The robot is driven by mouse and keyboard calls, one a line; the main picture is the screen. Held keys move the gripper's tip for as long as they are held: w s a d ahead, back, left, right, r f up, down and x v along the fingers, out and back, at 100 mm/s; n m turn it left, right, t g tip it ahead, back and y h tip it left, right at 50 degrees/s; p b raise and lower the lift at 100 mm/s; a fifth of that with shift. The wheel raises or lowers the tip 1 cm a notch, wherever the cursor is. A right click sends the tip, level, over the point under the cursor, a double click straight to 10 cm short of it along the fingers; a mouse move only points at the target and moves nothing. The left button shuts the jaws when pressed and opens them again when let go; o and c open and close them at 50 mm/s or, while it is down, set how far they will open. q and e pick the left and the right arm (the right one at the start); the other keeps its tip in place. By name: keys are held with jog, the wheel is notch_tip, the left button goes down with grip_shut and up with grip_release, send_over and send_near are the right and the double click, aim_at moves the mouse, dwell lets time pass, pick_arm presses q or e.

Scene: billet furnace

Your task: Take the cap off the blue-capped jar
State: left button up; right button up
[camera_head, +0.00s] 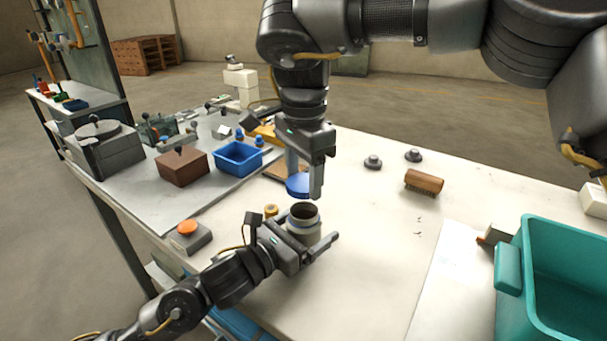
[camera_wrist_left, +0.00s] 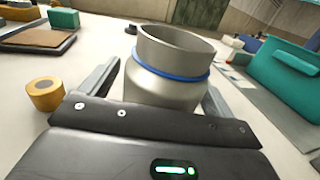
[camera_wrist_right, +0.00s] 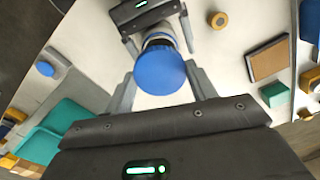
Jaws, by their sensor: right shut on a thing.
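The grey jar (camera_head: 303,232) stands upright on the pale table with its mouth open. In the left wrist view the jar (camera_wrist_left: 165,85) shows a blue ring below its rim. The blue cap (camera_head: 298,186) is off the jar, held above it and slightly behind by my right gripper (camera_head: 304,182), which is shut on it. In the right wrist view the cap (camera_wrist_right: 160,70) sits between the fingers and hides most of the jar. My left gripper (camera_head: 298,228) is open, its fingers spread on both sides of the jar.
A teal bin (camera_head: 565,270) stands at the right, with a brush (camera_head: 424,182) behind it. A small brass ring (camera_head: 271,210) lies beside the jar.

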pick_arm(q)
jog(key=b+v, duration=0.2)
jog(key=v, duration=0.9)
pick_arm(e)
notch_tip(320, 180, down, 2)
pick_arm(q)
jog(key=shift+s+a, duration=0.35)
jog(key=shift+s, duration=0.05)
pick_arm(e)
jog(key=shift+f, duration=0.1)
